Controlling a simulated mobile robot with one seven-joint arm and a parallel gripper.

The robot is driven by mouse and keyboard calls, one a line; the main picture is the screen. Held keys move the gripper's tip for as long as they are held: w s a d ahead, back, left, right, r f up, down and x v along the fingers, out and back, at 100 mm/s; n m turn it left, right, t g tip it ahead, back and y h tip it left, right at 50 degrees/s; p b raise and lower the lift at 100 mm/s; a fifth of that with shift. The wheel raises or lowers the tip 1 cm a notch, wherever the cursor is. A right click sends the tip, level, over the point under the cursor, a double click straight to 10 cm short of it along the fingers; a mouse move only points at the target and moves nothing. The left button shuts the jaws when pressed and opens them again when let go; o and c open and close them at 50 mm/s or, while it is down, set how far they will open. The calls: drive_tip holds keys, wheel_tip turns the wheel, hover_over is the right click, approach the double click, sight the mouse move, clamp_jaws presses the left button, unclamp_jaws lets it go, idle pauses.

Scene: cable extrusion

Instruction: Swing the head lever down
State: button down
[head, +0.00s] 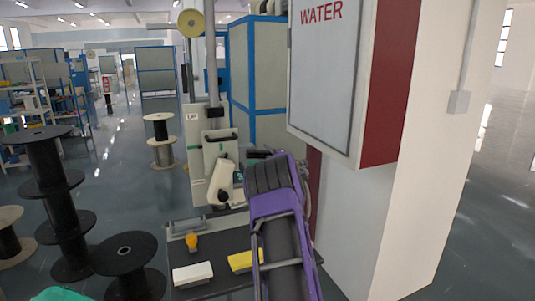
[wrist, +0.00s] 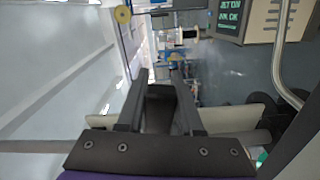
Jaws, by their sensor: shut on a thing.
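In the wrist view, my gripper (wrist: 160,76) has its two dark fingers closed on a dark block, which I take to be the grip of the head lever (wrist: 160,100). The fingers hide its sides, and the rest of the lever is hard to make out. In the head view, my purple and black arm reaches toward the pale extruder head machine (head: 213,150) and hides the fingers and most of the lever. A pale cylinder with a dark end (head: 222,184) tilts on the front of that machine.
A white and red WATER cabinet (head: 325,75) hangs on a pillar close to the right of my arm. A dark bench (head: 218,257) holds a white block (head: 193,273), a yellow block (head: 243,261) and an orange knob (head: 191,241). Black spools (head: 125,255) stand at left.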

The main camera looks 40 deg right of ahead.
drive_tip(key=shift+f, duration=0.1)
idle(0.3)
drive_tip(key=w+a+f+m+b, duration=0.1)
drive_tip(key=a+f+m+b, duration=0.3)
drive_tip(key=m, duration=1.2)
drive_tip(key=shift+w+a+f, duration=0.3)
drive_tip(key=shift+a+f, duration=0.65)
drive_tip(key=shift+a, duration=0.6)
drive_tip(key=c, duration=0.6)
unclamp_jaws()
drive_tip(key=shift+a, duration=0.1)
drive_tip(key=shift+o, duration=0.2)
drive_tip(key=shift+b, duration=0.3)
